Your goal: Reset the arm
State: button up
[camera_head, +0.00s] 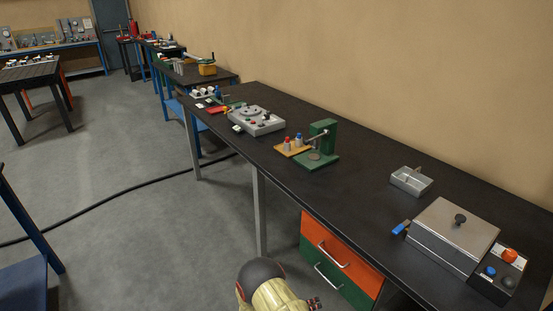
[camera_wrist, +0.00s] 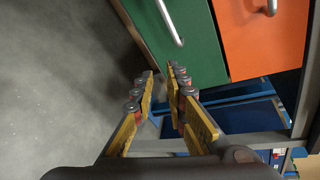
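My arm shows at the bottom of the head view, low in front of the long black bench (camera_head: 330,180). A small part of the gripper (camera_head: 314,303) shows beside it. In the wrist view my gripper (camera_wrist: 160,77) has its two yellow fingers apart, with nothing between them. The fingertips are near a green drawer front (camera_wrist: 185,45) with a metal handle. An orange drawer front (camera_wrist: 255,40) is to its right. I cannot tell the exact distance to the drawers.
On the bench are a lidded metal box (camera_head: 455,232), a control box with red and blue knobs (camera_head: 497,275), a small metal tray (camera_head: 411,181), a green stand (camera_head: 320,145) and a grey device (camera_head: 256,120). A black cable (camera_head: 120,195) crosses the grey floor. A blue table edge (camera_head: 25,220) is at left.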

jog(key=s+d+r+m+g, duration=0.2)
jog(key=s+r+m+g, duration=0.25)
jog(key=s+m, duration=0.45)
jog(key=s+r+m+t+y, duration=0.1)
jog(key=s+r+m+y, duration=0.3)
jog(key=r, duration=1.2)
jog(key=s+d+r+m+t+y, duration=0.1)
jog(key=s+r+m+y, duration=0.3)
jog(key=s+r+m, duration=0.6)
jog(key=s+d+r+m+t+y+p, duration=0.1)
jog(key=s+r+m+y, duration=0.4)
jog(key=r+m, duration=0.9)
jog(key=w+v, duration=0.1)
jog(key=v, duration=0.9)
jog(key=shift+w+d+r, duration=0.2)
jog(key=shift+r, duration=0.4)
jog(key=shift+o, duration=0.4)
jog(key=shift+t, duration=0.25)
